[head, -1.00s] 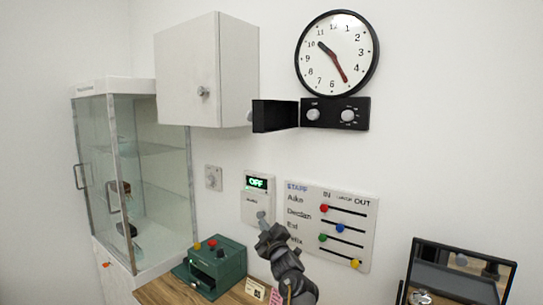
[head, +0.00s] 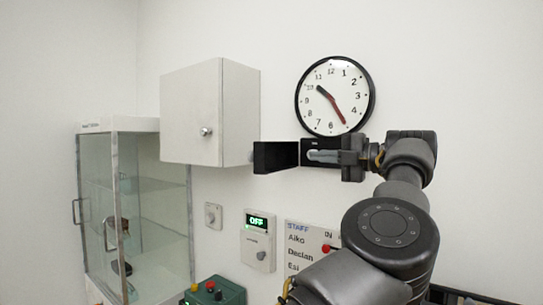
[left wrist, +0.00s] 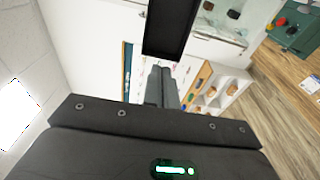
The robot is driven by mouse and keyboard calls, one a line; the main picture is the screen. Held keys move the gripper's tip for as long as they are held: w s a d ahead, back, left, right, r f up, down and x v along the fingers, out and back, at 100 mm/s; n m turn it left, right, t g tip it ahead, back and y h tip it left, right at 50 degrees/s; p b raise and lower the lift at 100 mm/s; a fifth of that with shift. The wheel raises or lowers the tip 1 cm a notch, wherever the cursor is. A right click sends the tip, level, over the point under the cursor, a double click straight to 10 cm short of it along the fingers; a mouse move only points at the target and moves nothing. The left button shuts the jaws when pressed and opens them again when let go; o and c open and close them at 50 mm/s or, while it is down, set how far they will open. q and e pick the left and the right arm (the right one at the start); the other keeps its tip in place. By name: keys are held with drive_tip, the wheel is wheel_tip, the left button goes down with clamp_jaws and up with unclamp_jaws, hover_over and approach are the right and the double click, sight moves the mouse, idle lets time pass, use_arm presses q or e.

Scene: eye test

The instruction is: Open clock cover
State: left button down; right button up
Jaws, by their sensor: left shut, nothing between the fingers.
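The round white clock (head: 335,93) with a black rim hangs on the wall. Below it is a black control box (head: 322,143), now mostly hidden by my left gripper (head: 311,156). The black clock cover (head: 275,157) stands swung out at the box's left side. My left gripper is shut and empty, with its fingertips pointing left just in front of the box, close to the cover. In the left wrist view the shut fingers (left wrist: 160,84) point at the black cover (left wrist: 169,24); I cannot tell whether they touch it. My right gripper is not in view.
A white wall cabinet (head: 192,115) hangs just left of the cover. A glass display case (head: 98,190) stands at the far left. Below are an OFF panel (head: 259,239), a staff board (head: 300,251) and a green box (head: 222,291) with buttons.

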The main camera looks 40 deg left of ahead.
use_arm(q)
drive_tip(key=p, duration=0.7)
approach(271, 155)
drive_tip(key=s+a, duration=0.5)
drive_tip(key=s, duration=0.2)
drive_tip(key=shift+a+r+b, duration=0.1)
drive_tip(key=shift+a+b, duration=0.15)
drive_tip(key=shift+b, duration=0.05)
